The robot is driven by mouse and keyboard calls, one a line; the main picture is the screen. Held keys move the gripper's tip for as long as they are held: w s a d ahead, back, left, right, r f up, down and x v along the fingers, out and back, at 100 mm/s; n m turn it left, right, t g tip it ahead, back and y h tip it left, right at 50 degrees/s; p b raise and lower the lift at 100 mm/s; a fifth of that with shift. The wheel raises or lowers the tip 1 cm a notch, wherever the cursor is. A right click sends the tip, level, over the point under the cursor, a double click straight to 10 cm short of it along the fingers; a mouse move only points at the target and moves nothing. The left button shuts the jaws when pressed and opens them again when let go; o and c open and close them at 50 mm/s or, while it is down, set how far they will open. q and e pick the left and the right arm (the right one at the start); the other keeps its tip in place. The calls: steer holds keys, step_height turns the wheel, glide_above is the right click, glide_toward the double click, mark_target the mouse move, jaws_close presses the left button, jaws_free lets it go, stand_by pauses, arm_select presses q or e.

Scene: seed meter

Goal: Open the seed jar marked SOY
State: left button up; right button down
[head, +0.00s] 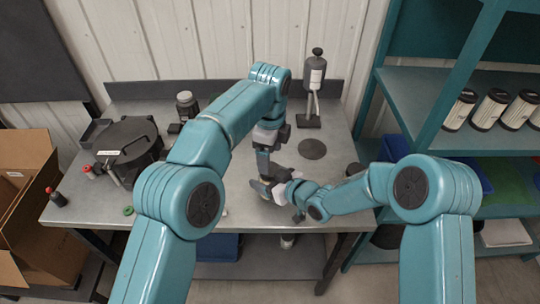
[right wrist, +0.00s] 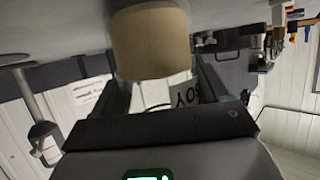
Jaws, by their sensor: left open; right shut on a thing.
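My right gripper (head: 268,188) is shut on the jar above the middle of the table. My left gripper (head: 265,160) points down from above, open, just over the right gripper. I cannot tell whether it touches the jar's top. In the head view the arms and grippers hide most of the jar.
The grey table (head: 195,215) carries a black round machine (head: 130,145), a dark-lidded jar (head: 187,104), a stand with a dark canister (head: 315,75) and a flat dark disc (head: 312,149). A cardboard box (head: 30,165) is at left; a teal shelf (head: 400,100) with labelled jars is at right.

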mark_target(271, 169)
arm_select(q)
step_height(271, 169, up, 3)
steer(key=m, duration=0.4)
steer(key=shift+d+m, duration=0.15)
steer(key=shift+m, duration=0.15)
arm_select(e)
steer(key=shift+r, duration=0.1)
arm_select(q)
step_height(271, 169, down, 8)
steer(key=shift+r, duration=0.1)
steer(key=shift+c, duration=0.3)
steer(key=c, duration=1)
steer(key=shift+n, duration=1.2)
steer(key=o, duration=1.2)
steer(key=shift+c, duration=0.2)
